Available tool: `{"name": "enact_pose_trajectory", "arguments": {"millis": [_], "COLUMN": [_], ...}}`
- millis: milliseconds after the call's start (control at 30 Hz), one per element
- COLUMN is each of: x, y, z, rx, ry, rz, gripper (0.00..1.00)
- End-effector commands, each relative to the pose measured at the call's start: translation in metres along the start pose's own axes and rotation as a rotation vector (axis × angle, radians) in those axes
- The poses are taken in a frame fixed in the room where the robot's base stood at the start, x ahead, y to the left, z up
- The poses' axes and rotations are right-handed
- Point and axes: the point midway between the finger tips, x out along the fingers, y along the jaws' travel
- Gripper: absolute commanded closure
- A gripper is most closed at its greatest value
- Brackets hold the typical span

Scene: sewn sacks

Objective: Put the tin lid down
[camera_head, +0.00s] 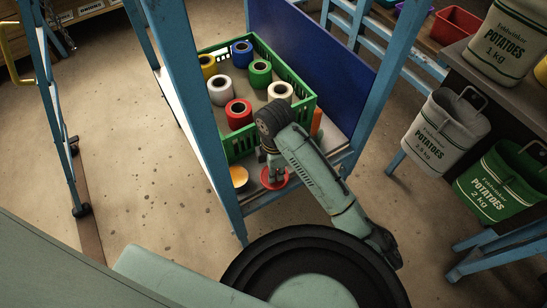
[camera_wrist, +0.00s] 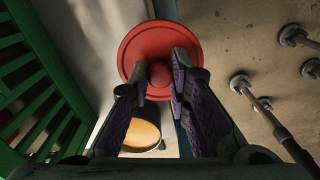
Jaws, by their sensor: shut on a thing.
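The red round tin lid (camera_head: 282,184) has a knob at its middle and fills the top centre of the wrist view (camera_wrist: 135,45). My gripper (camera_head: 275,172) is above it, with its fingers (camera_wrist: 160,85) closed about the knob. The lid is level or nearly so, near the front edge of the blue-framed shelf (camera_head: 262,200). I cannot tell whether it touches the shelf. A round thing with an orange-yellow top (camera_head: 239,176), perhaps the tin, stands just left of the lid. It also shows below the lid in the wrist view (camera_wrist: 142,134), partly behind a finger.
A green crate (camera_head: 240,147) with several coloured rolls stands behind my gripper on the shelf. A blue panel (camera_head: 315,60) and blue posts (camera_head: 190,90) bound it. Potato sacks, one white (camera_head: 440,135) and one green (camera_head: 500,185), hang at right. Concrete floor is open at left.

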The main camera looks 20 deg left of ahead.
Motion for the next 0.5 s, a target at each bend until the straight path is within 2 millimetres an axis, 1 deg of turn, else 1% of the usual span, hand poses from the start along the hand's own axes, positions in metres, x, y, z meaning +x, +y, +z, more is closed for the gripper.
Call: {"name": "enact_pose_trajectory", "arguments": {"millis": [33, 100, 233, 333, 433, 500], "x": [0.002, 0.004, 0.005, 0.006, 0.008, 0.013], "y": [0.013, 0.028, 0.05, 0.06, 0.063, 0.063], "z": [0.001, 0.005, 0.013, 0.016, 0.017, 0.017], "rx": [-0.001, -0.002, -0.002, -0.001, 0.0, 0.002], "ry": [0.003, 0.001, -0.001, -0.001, 0.0, 0.001], "rz": [-0.003, -0.001, -0.002, -0.001, -0.001, -0.001], "gripper": [0.91, 0.91, 0.91, 0.91, 0.91, 0.91]}}
